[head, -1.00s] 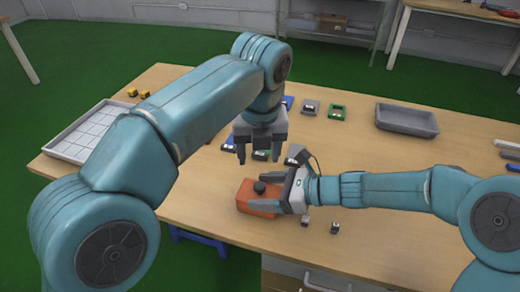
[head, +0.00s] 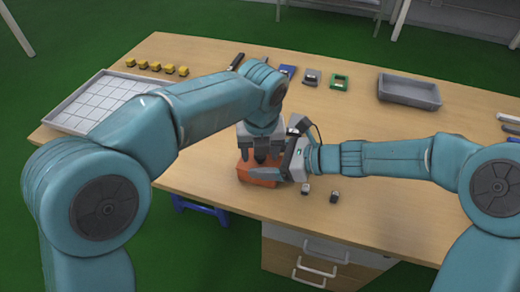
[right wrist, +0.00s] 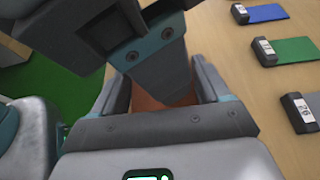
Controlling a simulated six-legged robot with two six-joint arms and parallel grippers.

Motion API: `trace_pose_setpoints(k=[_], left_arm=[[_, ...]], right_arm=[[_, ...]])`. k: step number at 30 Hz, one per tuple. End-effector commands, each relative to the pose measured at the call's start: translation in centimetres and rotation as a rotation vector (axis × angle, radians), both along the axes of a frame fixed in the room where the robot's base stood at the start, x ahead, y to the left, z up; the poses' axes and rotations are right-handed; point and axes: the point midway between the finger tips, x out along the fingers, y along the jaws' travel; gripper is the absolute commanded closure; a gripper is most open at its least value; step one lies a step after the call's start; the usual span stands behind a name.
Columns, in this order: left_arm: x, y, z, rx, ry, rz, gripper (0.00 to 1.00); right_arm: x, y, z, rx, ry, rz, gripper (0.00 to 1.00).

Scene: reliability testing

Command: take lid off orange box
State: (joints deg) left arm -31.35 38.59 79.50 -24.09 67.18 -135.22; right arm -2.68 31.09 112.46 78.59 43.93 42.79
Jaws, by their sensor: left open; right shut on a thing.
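The orange box (head: 262,182) stands near the front edge of the wooden table, in the middle of the head view. My right gripper (head: 268,168) is shut on the box from the right, with its fingers along the box's sides. My left gripper (head: 262,158) points down from above, open, with its fingertips at the top of the box. The lid's dark knob is hidden behind the left fingers, so contact cannot be told. In the right wrist view a strip of orange (right wrist: 152,103) shows between the right fingers, with the left gripper (right wrist: 145,50) covering most of the box.
A white gridded tray (head: 85,95) lies at the table's left, with several yellow blocks (head: 156,66) behind it. A grey bin (head: 408,92) is at the back right. Small blue, grey and green (head: 339,82) parts lie at the back. Two small pieces (head: 335,196) sit right of the box.

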Motion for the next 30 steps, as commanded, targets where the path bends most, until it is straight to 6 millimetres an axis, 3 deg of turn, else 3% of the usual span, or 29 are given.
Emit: trace_pose_setpoints(k=[7, 12, 13, 30], left_arm=[[0.02, 0.01, -0.10, 0.000, 0.000, 0.000, 0.41], [0.02, 0.01, -0.09, 0.000, 0.000, 0.000, 0.96], [0.02, 0.01, -0.09, 0.000, 0.000, 0.000, 1.00], [0.02, 0.00, 0.11, 0.000, 0.000, 0.000, 1.00]], right_arm=[[0.00, 0.00, 0.02, 0.000, 0.000, 0.000, 0.79], [0.01, 0.00, 0.02, 0.000, 0.000, 0.000, 0.79], [0.01, 0.00, 0.02, 0.000, 0.000, 0.000, 0.79], [0.02, -0.01, 0.00, 0.000, 0.000, -0.001, 0.79]])
